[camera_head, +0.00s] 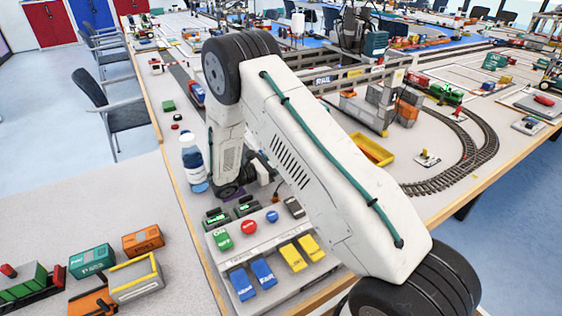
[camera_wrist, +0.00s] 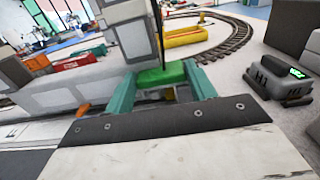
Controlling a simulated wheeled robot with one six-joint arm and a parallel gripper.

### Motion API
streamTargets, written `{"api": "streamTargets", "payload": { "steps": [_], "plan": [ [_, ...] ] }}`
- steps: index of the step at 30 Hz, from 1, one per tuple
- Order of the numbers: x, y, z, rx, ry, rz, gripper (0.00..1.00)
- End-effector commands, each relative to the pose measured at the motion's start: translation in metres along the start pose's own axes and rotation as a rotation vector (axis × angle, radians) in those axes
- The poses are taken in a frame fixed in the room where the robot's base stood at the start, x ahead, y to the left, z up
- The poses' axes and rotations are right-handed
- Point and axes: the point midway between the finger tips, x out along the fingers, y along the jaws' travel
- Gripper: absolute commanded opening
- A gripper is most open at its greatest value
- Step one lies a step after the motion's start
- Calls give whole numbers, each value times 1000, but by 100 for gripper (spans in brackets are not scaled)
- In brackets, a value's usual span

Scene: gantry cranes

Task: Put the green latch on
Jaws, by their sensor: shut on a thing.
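The green latch (camera_wrist: 162,75) is a small flat green piece in the wrist view, between the two teal fingers of my gripper (camera_wrist: 161,84). My gripper is shut on it. The latch lies close in front of a grey block-like structure (camera_wrist: 125,45) with an upright post; I cannot tell whether they touch. In the head view my white arm reaches down over the table's left part, and the fingers and latch are hidden there.
A control panel (camera_head: 268,238) with coloured buttons and switches stands in front of my arm. A bottle (camera_head: 192,163) stands at its left. A yellow tray (camera_head: 371,150) and curved track (camera_head: 462,165) lie right. A grey box with a green display (camera_wrist: 278,82) is beside my gripper.

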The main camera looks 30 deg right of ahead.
Motion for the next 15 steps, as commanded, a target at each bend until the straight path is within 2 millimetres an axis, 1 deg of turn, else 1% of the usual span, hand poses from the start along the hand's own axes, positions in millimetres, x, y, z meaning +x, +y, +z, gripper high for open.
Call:
{"api": "streamTargets", "payload": {
  "steps": [8,9,10,15],
  "plan": [
    [0,0,0,-2,0,1,32],
    [0,0,0,-2,0,1,58],
    [0,0,0,-2,0,1,65],
    [0,0,0,-2,0,1,65]
  ]
}}
